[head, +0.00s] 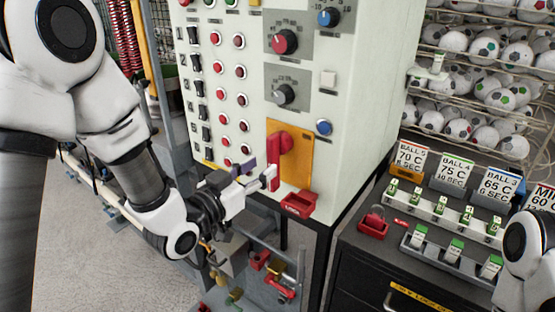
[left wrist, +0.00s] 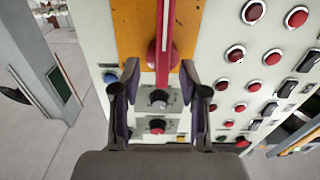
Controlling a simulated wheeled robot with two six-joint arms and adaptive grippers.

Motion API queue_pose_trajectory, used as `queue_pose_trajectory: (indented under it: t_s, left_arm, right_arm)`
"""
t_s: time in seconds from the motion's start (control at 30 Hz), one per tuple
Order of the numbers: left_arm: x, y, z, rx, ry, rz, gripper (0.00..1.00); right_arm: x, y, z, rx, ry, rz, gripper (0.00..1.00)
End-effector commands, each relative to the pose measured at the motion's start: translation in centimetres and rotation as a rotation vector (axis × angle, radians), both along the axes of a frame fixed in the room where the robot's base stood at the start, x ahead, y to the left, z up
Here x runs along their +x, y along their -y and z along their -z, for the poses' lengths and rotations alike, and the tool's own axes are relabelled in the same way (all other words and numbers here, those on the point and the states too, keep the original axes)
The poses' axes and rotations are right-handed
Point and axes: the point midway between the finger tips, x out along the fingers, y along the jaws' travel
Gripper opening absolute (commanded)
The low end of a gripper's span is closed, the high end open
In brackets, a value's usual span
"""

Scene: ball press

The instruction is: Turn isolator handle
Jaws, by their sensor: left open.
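The red isolator handle (head: 273,163) sits upright on a yellow plate (head: 302,157) low on the front of the pale control cabinet. My left gripper (head: 260,178) is open at the handle's lower part, coming from the left. In the left wrist view the red handle (left wrist: 164,45) runs down the middle, and its end lies between the two spread fingers of my left gripper (left wrist: 160,92). Gaps show on both sides of the handle there; contact cannot be made out. My right gripper is out of view.
The cabinet (head: 345,80) has several buttons, switches and knobs above and left of the handle. A red tray-like part (head: 298,203) juts out just below the plate. A dark bench with number cards (head: 410,156) and ball racks stand at right.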

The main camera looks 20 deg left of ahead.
Motion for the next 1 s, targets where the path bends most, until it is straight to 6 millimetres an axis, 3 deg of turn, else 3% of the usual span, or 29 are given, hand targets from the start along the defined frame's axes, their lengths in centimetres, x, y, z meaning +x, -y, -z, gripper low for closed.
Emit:
queue_pose_trajectory:
  t_s: [0.1, 0.3, 0.57, 0.7, 1.0]
  left_arm:
    - [2.3, 0.9, -0.3, 0.004, 0.000, 0.003, 0.44]
    - [5.0, 1.9, -0.1, 0.001, -0.002, 0.001, 0.44]
    - [5.4, 2.0, 0.0, -0.001, -0.001, -0.001, 0.44]
    - [5.4, 1.9, 0.0, 0.000, -0.002, -0.001, 0.00]
    - [5.4, 1.9, 0.0, -0.002, -0.002, -0.001, 0.00]
  right_arm:
    - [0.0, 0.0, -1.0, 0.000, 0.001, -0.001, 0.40]
    - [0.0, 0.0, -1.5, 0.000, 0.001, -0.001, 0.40]
    - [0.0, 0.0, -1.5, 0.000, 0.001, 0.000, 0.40]
    - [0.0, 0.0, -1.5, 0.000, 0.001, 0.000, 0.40]
    - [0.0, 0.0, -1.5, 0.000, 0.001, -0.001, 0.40]
